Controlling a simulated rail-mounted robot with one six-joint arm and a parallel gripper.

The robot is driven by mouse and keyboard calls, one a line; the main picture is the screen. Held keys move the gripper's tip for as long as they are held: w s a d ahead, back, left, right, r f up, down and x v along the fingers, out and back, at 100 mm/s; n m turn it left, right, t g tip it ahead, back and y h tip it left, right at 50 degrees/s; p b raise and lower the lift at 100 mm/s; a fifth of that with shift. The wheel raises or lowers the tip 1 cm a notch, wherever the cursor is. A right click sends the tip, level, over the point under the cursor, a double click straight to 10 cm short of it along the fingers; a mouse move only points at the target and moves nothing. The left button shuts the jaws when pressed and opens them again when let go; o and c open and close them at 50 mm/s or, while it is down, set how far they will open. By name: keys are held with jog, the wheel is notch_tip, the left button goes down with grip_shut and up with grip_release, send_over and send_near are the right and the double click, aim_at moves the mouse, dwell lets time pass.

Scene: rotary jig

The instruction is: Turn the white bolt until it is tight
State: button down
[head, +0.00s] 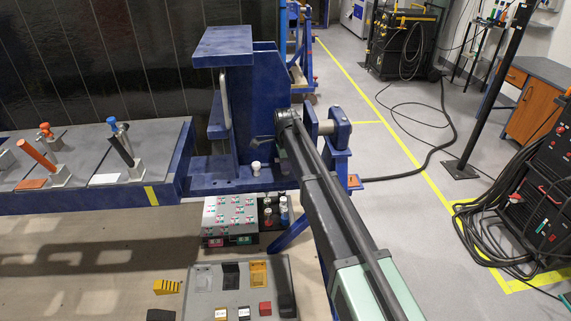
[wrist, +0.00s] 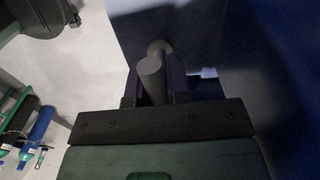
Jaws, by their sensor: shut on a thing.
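In the wrist view, my gripper (wrist: 157,84) has its two dark fingers closed around a round shaft, the white bolt (wrist: 151,78), which looks grey in the shadow. In the head view, my arm reaches to the blue jig (head: 238,120). My gripper's fingertips and their hold are hidden there. A small white knob (head: 255,168) stands upright on the jig's lower plate, apart from my arm. How tight the bolt is cannot be seen.
The jig's blue walls stand close around my gripper. A grey work table (head: 90,150) with orange and blue-handled tools stands at left. A button box (head: 230,217) and a grey tray (head: 240,275) lie below the jig. Cables lie on the floor at right.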

jog(key=c, duration=1.1)
grip_release()
notch_tip(320, 180, up, 11)
jog(key=p, duration=1.1)
jog(key=shift+r, duration=0.1)
jog(key=shift+f, duration=0.2)
